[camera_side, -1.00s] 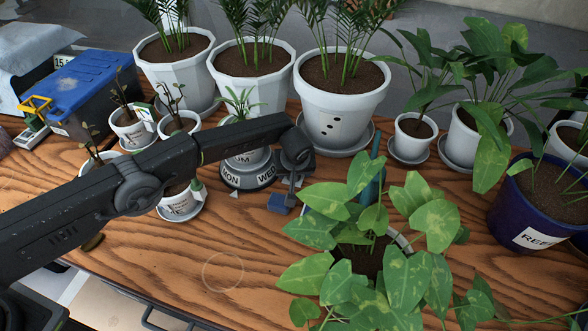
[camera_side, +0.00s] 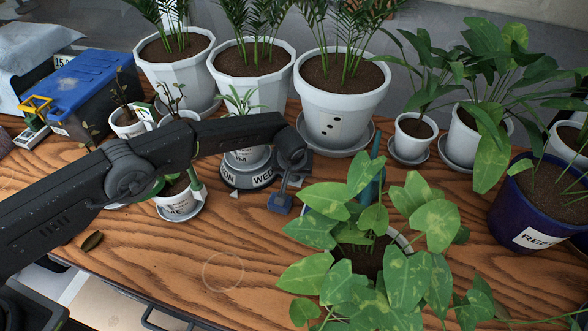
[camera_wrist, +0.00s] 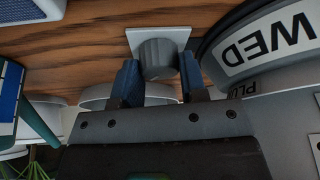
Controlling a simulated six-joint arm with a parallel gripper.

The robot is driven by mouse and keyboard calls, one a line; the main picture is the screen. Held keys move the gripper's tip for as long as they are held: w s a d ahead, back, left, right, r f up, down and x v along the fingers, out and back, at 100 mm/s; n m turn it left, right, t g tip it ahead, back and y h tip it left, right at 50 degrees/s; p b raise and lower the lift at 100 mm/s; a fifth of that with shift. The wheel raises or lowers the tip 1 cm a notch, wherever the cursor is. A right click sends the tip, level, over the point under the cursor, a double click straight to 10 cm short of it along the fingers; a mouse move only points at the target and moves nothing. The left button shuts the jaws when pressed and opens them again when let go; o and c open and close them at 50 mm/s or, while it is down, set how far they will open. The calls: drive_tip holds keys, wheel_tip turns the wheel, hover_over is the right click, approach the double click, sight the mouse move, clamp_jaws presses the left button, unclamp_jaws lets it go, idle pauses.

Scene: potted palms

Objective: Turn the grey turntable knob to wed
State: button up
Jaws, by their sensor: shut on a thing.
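The grey turntable (camera_side: 232,181) stands on the table, with a white pot (camera_side: 250,155) holding a small plant on it. Its rim carries day labels. WED (camera_side: 263,177) faces front right, and part of another label ending in ON shows at the left. A small white marker (camera_side: 234,194) lies on the table below the rim, left of WED. The grey knob (camera_wrist: 157,58), on a pale square plate, sits between my blue fingers in the wrist view. My gripper (camera_wrist: 160,78) is shut on it. In the side view my gripper (camera_side: 281,204) hides the knob.
A large leafy plant (camera_side: 370,235) stands close to the right of my gripper. Small labelled pots (camera_side: 178,203) stand left of the turntable, partly behind my arm. Big white pots (camera_side: 340,105) line the back.

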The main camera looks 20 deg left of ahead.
drive_tip(key=shift+a+m+h, duration=0.1)
drive_tip(key=shift+m+h, duration=0.6)
drive_tip(key=shift+m, duration=1.1)
drive_tip(key=o, duration=0.9)
